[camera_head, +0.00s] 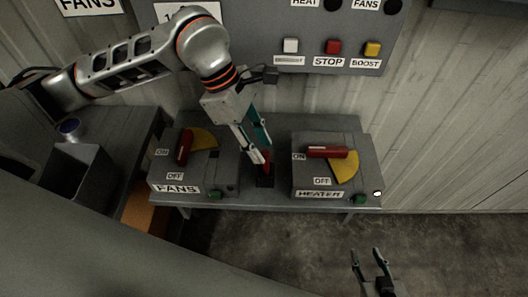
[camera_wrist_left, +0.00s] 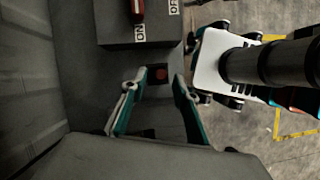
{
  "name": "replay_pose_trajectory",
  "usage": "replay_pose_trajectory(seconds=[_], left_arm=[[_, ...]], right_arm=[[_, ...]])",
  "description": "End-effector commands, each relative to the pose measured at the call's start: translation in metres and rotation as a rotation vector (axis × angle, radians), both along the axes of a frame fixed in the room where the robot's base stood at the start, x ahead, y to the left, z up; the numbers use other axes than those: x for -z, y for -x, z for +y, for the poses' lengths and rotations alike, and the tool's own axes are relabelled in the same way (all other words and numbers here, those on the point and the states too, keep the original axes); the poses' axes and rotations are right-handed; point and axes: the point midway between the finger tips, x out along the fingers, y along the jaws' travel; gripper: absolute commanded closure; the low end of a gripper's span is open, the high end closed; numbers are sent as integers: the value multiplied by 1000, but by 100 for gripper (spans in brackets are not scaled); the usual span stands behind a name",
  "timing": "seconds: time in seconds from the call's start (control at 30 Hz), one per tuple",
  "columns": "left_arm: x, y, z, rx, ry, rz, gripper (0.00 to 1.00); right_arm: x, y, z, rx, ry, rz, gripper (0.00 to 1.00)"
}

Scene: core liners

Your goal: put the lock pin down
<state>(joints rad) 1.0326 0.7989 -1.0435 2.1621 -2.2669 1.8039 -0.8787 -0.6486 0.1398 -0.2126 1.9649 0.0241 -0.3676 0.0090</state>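The red lock pin (camera_head: 266,168) stands in a small dark square holder (camera_head: 265,182) on the grey bench, between the FANS and HEATER boxes. In the left wrist view its round red top (camera_wrist_left: 161,76) shows inside the dark square. My left gripper (camera_head: 260,154) points down at it, and its fingertips are spread on either side of the pin's place with a gap to each side in the wrist view (camera_wrist_left: 155,88). It appears open and holds nothing. My right gripper (camera_head: 371,262) is open and empty, low over the floor at the front right.
The FANS box (camera_head: 205,165) and HEATER box (camera_head: 325,180), each with a red handle, stand close on either side of the holder. A grey bin (camera_head: 78,170) is at the left. A panel (camera_head: 335,65) with white, red and yellow buttons hangs behind.

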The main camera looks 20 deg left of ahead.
Motion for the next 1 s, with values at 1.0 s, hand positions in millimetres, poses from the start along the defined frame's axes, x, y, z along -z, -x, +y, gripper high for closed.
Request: replay_pose_trajectory(seconds=[1.0], left_arm=[[-77,0,32,0,0,0,70]], right_arm=[[8,2,0,1,1,7,64]])
